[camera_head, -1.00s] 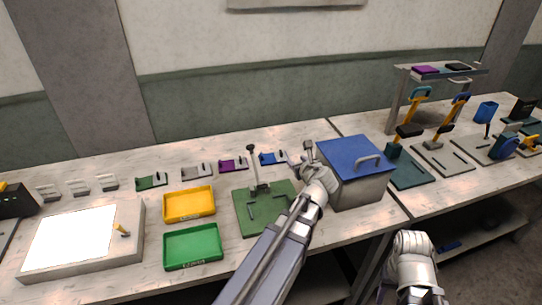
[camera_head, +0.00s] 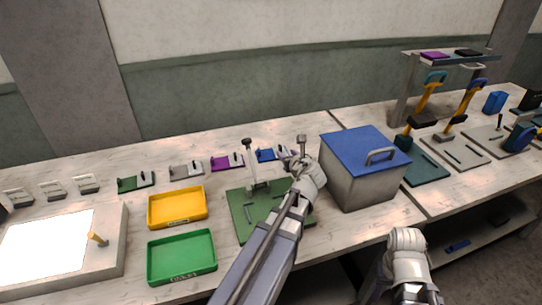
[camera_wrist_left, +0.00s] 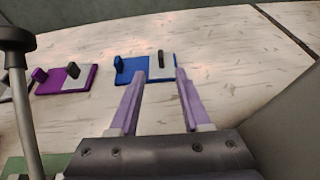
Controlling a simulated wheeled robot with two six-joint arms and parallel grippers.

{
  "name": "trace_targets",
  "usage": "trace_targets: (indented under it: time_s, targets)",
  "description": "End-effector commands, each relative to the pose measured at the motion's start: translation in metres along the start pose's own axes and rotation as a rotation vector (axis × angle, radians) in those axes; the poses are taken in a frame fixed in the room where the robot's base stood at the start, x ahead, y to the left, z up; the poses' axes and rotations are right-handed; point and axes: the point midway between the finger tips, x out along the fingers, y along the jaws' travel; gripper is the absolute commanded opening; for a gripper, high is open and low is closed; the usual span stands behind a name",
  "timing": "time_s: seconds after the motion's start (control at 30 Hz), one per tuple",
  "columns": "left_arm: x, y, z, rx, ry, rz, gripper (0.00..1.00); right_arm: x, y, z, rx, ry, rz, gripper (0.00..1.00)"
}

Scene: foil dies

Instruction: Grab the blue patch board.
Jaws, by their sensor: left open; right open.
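The blue patch board (camera_head: 266,155) lies flat on the bench, at the right end of a row of small boards, left of the blue-lidded box. The left wrist view shows it larger (camera_wrist_left: 130,72), with a pale right section and a dark upright piece. My left gripper (camera_head: 288,154) is open at the board's right end. In the wrist view its two purple fingers (camera_wrist_left: 160,76) point at the board, tips overlapping its near edge and right part; nothing is held. Height above the board cannot be told. Of my right arm only a white link shows; its gripper is not visible.
A purple board (camera_head: 227,162) lies left of the blue one. The grey box with a blue lid (camera_head: 362,185) stands close right of my left gripper. A green fixture (camera_head: 241,222) with an upright lever (camera_head: 250,165) stands in front. Yellow (camera_head: 177,222) and green trays (camera_head: 158,262) lie left.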

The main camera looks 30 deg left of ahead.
Motion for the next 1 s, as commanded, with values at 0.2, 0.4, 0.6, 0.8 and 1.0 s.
trace_targets:
  time_s: [0.2, 0.4, 0.6, 0.8, 1.0]
  targets:
    - [0.022, -0.001, 0.000, -0.001, 0.000, 0.000, 0.47, 0.009, -0.001, -0.001, 0.000, 0.000, 0.000, 0.50]
    - [0.027, -0.001, 0.001, -0.001, 0.000, 0.001, 0.47, 0.009, -0.001, -0.001, 0.000, 0.000, 0.000, 0.50]
    - [0.055, -0.003, 0.005, -0.001, 0.000, 0.001, 0.47, 0.016, -0.002, -0.001, 0.000, 0.000, 0.000, 0.50]
    - [0.074, -0.002, 0.004, -0.001, 0.000, 0.000, 0.47, 0.024, -0.002, -0.002, 0.000, 0.000, 0.000, 0.50]
    - [0.072, -0.001, 0.005, -0.001, 0.000, -0.001, 0.45, 0.023, -0.002, -0.002, 0.000, 0.000, 0.000, 0.50]
